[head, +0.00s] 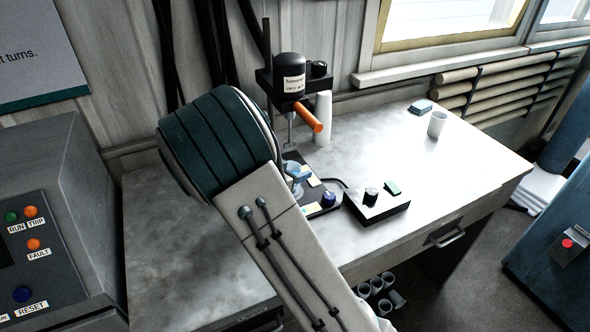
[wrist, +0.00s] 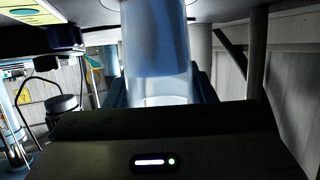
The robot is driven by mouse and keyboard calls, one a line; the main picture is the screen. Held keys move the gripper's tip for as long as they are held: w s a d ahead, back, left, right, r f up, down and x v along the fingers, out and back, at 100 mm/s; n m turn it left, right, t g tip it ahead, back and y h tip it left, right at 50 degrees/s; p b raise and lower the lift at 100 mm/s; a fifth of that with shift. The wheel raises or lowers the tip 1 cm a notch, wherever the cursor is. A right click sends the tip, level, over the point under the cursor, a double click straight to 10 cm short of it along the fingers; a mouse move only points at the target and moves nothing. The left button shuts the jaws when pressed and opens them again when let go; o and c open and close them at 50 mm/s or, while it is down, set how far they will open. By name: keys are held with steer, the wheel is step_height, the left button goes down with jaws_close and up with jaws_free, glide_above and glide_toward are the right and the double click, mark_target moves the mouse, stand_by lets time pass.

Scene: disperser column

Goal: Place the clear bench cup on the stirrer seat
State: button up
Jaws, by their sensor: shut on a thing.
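The clear bench cup (wrist: 155,45) fills the upper middle of the wrist view, with a blue band inside its clear wall. My gripper (wrist: 160,88) is shut on it, dark fingers on both sides. In the head view, a small pale blue shape (head: 297,172), probably the cup or part of it, shows beside my arm, below the disperser's shaft (head: 290,132). My arm hides most of the gripper there. The stirrer seat is not clearly visible; the dark stand base (head: 318,208) shows around that spot. I cannot tell whether the cup touches it.
The disperser motor (head: 290,75) with its orange handle (head: 308,117) stands just above the cup area. A dark blue knob (head: 328,198) and a control box (head: 377,206) are close right. A white cup (head: 437,124) stands farther right. The bench's right part is mostly clear.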

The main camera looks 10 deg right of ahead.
steer(key=o, duration=1.1)
steer(key=shift+r, duration=0.1)
